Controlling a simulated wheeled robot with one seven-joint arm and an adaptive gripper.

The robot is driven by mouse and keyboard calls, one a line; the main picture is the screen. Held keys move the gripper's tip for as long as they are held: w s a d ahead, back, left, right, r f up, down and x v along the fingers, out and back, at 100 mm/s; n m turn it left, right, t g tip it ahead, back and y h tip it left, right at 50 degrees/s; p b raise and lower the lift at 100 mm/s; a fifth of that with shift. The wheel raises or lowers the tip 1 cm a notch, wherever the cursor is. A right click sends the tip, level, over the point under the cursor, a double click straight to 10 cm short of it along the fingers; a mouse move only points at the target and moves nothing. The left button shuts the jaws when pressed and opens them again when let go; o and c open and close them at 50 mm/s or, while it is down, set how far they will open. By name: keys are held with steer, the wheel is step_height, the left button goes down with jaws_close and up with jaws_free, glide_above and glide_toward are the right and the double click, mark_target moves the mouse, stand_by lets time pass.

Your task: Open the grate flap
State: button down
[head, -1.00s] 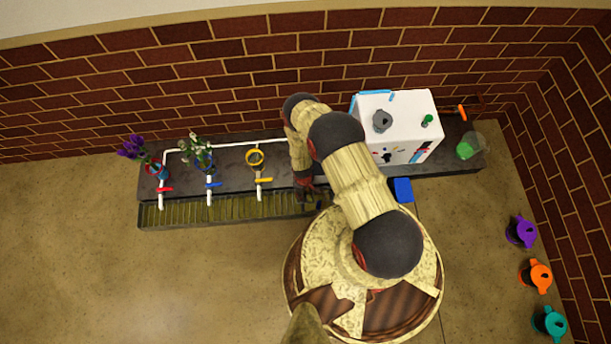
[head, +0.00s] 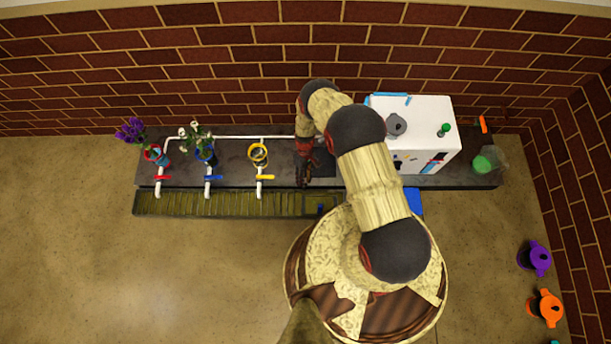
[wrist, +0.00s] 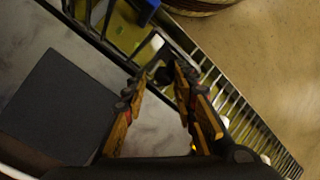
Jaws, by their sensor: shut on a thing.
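The grate flap (wrist: 112,32) is a dark barred panel at the end of the long drain grate in the wrist view. It appears tilted up from the trough, with an opening beside it showing a yellow-green inside and a blue thing (wrist: 143,8). My gripper (wrist: 160,82) is shut on a small dark part at the flap's edge; the fingertips hide most of it. In the head view, my gripper (head: 303,184) is at the counter's front edge, just behind the trough's dark right section (head: 314,207). The flap itself is hard to make out there.
The slatted grate (head: 225,204) runs left along the counter front. Red, blue and yellow taps (head: 264,177) stand above it, with flower vases behind. A white box (head: 425,122) stands right of my arm. A dark square (wrist: 58,97) lies on the counter.

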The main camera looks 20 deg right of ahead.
steer(key=shift+w+d+f+g, duration=0.35)
steer(key=shift+w+f, duration=0.15)
steer(key=shift+w, duration=0.1)
steer(key=shift+w+d+f+g, duration=0.2)
steer(key=shift+w+f+g, duration=0.2)
steer(key=shift+w, duration=0.2)
steer(key=shift+f+g+y, duration=0.1)
steer(key=shift+g+y, duration=0.15)
steer(key=shift+y, duration=0.05)
steer(key=shift+s, duration=0.1)
steer(key=c, duration=1.9)
jaws_free()
steer(key=shift+o, duration=1.2)
steer(key=shift+w, duration=0.2)
steer(key=v, duration=1.2)
steer(key=shift+w, duration=0.2)
steer(key=shift+c, duration=0.3)
